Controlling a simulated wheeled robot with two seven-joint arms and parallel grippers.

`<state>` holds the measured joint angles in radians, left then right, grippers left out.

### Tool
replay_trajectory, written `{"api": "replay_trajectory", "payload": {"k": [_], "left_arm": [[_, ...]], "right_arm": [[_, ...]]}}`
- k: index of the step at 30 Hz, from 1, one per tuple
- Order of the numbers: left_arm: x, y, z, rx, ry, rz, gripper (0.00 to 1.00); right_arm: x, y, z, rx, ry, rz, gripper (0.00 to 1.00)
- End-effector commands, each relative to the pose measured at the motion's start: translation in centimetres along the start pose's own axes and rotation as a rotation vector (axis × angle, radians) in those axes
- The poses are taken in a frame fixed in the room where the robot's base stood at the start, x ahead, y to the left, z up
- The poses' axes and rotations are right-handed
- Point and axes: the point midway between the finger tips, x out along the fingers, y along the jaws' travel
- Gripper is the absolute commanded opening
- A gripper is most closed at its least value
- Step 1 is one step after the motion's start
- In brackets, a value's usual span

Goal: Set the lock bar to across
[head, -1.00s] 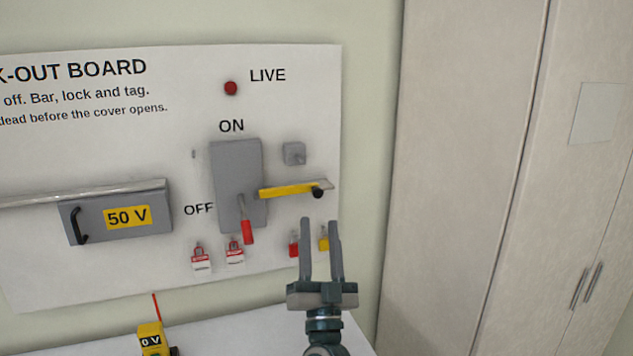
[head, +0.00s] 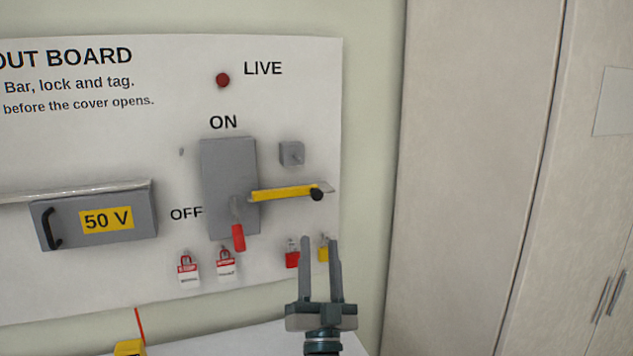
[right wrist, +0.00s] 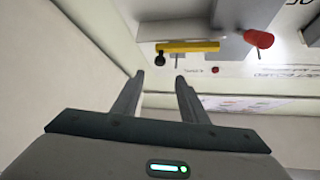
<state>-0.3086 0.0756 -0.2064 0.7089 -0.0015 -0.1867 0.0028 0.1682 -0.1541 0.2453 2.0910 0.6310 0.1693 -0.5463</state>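The yellow lock bar (head: 285,193) lies roughly horizontal, its left end at the right part of the grey switch box (head: 229,170) and a black knob (head: 317,194) at its right end. The red switch handle (head: 238,237) points down, towards OFF. In the right wrist view the bar (right wrist: 188,47) is ahead of the fingers, with its knob (right wrist: 160,58) at the left end. My right gripper (head: 320,240) is open and empty, below the bar and apart from it; its fingers also show in the right wrist view (right wrist: 160,80). My left gripper is not in view.
Red padlocks and tags (head: 226,262) hang below the switch. A red padlock (head: 292,255) and a yellow one (head: 323,251) hang close behind my right fingers. A 50 V cover box (head: 100,216) is at left. A tall cabinet (head: 470,150) stands at right.

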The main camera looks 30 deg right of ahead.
Motion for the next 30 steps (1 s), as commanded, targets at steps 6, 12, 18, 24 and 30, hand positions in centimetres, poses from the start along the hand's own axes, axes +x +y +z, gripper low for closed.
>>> {"api": "replay_trajectory", "payload": {"k": [6,12,18,24,30], "left_arm": [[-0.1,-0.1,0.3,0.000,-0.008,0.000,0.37],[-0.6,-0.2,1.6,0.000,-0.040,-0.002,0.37],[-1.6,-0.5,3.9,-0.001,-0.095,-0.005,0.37],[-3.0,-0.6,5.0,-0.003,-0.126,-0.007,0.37],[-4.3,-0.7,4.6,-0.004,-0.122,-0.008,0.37]], "right_arm": [[0.3,0.0,0.0,0.000,0.000,0.000,0.40],[1.5,-0.1,-0.1,0.002,0.000,0.000,0.40],[4.0,-0.2,-0.3,0.000,0.001,-0.001,0.40],[7.7,-0.1,-0.3,0.000,0.002,0.000,0.40],[11.3,-0.1,-0.3,0.000,0.001,-0.001,0.40]]}}
